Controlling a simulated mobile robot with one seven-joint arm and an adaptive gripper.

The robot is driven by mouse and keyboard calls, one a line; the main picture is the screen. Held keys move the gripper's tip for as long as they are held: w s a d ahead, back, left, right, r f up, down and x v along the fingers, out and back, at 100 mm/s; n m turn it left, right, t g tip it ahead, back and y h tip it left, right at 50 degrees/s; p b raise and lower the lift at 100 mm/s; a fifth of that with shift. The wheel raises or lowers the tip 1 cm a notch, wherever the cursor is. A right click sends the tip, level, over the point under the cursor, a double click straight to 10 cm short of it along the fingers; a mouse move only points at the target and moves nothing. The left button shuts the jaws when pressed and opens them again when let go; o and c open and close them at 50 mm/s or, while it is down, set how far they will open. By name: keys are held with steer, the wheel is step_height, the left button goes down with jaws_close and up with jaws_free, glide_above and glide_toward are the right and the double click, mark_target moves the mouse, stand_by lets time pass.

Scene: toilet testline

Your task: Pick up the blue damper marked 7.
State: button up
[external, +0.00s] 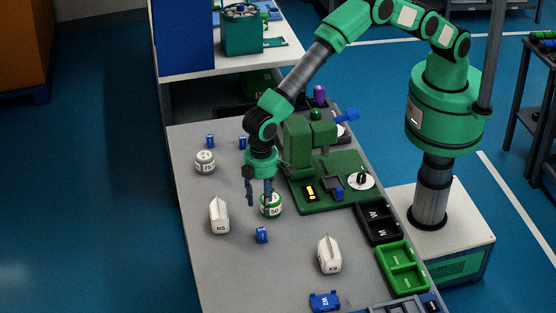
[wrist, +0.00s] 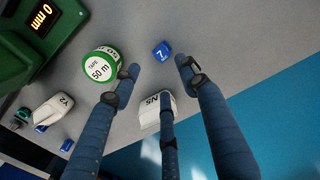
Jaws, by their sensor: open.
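The blue damper marked 7 (wrist: 161,51) lies on the grey table in the wrist view, just beyond my open fingertips. It seems to be the small blue block (external: 262,235) in front of the green-rimmed tape in the external view, though its mark is unreadable there. My gripper (external: 258,202) points down over the table, behind that block and beside the tape. In the wrist view my gripper (wrist: 158,72) has its fingers spread with nothing between them; the damper is clear of them.
The green-and-white 50 m tape (external: 271,205) stands close by my fingers. A green test machine (external: 310,150) stands behind. Two blue blocks (external: 210,140) (external: 242,142) lie farther back.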

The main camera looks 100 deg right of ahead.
mark_target(262, 229)
steer(key=shift+f, duration=4)
steer(key=shift+f, duration=0.1)
steer(key=shift+f, duration=2.55)
steer(key=shift+c, duration=0.2)
jaws_close()
